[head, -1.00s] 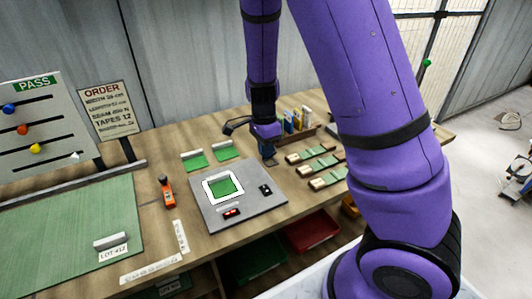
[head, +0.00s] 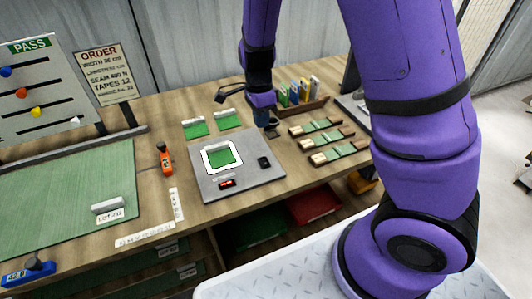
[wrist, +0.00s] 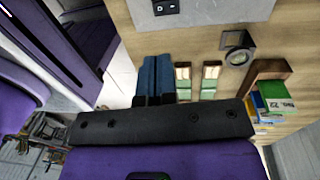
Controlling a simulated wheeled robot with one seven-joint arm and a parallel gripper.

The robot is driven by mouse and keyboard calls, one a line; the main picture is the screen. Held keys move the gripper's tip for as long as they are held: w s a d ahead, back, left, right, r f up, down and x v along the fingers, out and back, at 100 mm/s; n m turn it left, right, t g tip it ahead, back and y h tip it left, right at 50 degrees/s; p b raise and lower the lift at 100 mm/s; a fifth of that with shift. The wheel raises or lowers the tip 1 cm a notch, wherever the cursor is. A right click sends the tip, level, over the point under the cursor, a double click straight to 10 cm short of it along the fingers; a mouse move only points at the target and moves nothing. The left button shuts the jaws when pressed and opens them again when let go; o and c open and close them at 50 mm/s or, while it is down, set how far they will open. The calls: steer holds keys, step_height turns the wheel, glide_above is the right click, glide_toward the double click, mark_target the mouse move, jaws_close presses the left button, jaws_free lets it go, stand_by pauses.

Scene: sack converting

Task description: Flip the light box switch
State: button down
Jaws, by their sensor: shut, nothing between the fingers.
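The light box (head: 237,190) is a grey panel on the bench, with a lit white square holding a green swatch (head: 221,156). A small black switch (head: 264,162) sits at its right side, and a red-lit element (head: 227,184) is near its front edge. In the wrist view the switch (wrist: 165,7) is at the top, partly cut off, on the pale panel (wrist: 215,10). My gripper (head: 272,131) is above the bench behind the light box's far right corner, apart from the switch. Its blue fingers (wrist: 153,75) are shut and empty.
Green tape samples (head: 325,140) lie right of the light box. A wooden rack (head: 303,107) of coloured packets stands behind them. An orange-handled tool (head: 165,159) and a green mat (head: 70,195) are to the left. Bare bench shows between.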

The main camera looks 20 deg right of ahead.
mark_target(264, 163)
steer(key=f, duration=0.4)
steer(key=s+f, duration=0.1)
steer(key=f, duration=0.9)
steer(key=shift+s, duration=0.35)
